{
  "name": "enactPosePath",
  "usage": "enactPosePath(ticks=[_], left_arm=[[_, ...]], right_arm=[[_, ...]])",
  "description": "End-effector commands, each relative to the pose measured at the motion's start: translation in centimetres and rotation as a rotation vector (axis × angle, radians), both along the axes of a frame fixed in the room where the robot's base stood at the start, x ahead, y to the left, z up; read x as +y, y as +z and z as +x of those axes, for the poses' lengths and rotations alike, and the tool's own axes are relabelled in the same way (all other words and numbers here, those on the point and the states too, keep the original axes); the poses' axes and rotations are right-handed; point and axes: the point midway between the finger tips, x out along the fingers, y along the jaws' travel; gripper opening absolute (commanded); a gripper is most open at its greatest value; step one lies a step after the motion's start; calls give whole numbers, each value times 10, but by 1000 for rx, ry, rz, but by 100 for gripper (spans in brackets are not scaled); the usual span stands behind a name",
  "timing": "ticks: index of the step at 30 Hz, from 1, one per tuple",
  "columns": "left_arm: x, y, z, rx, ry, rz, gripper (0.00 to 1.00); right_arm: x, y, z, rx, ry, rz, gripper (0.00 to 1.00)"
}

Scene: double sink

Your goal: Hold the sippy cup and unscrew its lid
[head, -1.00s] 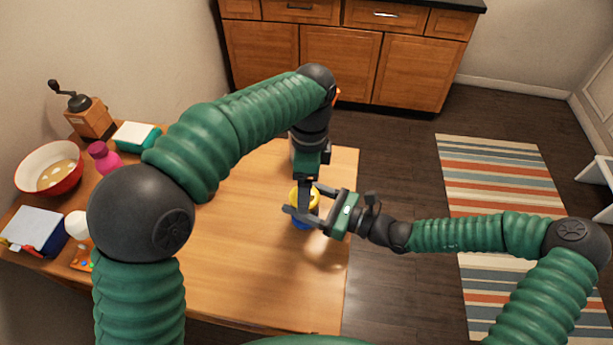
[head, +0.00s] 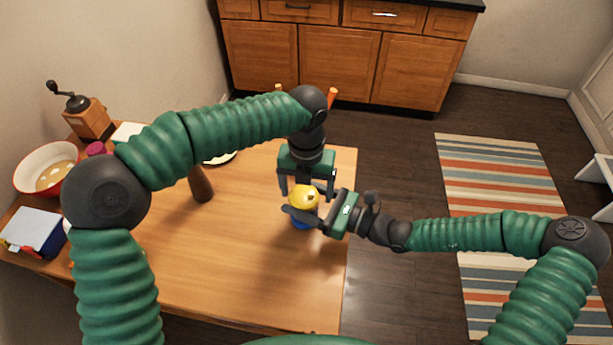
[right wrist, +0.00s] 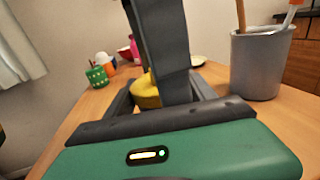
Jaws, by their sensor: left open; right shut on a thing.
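The sippy cup has a yellow lid (head: 303,195) and a blue body (head: 300,223). It stands upright near the table's right edge. My right gripper (head: 302,208) reaches in from the right and is shut on the cup's body below the lid; its near finger covers part of the cup. My left gripper (head: 307,192) points down from above and behind the cup, open, with its fingers apart around the lid's far side. Whether they touch the lid is not clear. The right wrist view shows the yellow lid (right wrist: 146,96), partly hidden by a dark finger.
The wooden table (head: 240,260) is clear in front of the cup. A brown upright object (head: 200,185) and a white plate (head: 221,158) stand to the left. A red bowl (head: 50,172) and grinder (head: 85,115) are far left. A grey utensil holder (right wrist: 262,65) is behind the cup.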

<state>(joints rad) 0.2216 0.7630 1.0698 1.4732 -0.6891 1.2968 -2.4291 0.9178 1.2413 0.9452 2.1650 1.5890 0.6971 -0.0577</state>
Motion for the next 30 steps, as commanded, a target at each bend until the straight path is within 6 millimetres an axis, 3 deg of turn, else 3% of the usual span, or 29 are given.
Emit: enactPosePath(ticks=[4,12,27,28,30], left_arm=[[0,-14,0,1,1,-1,82],[0,-16,0,-1,2,-1,81],[-4,-15,-2,2,-2,-8,15],[-5,-15,-2,1,-3,-9,68],[-5,-15,-2,2,-3,-10,77]], right_arm=[[0,0,0,0,0,-1,0],[0,0,0,0,0,-1,0],[1,0,-1,0,3,-1,0],[1,0,-1,0,3,-1,0],[1,0,-1,0,3,-1,0]])
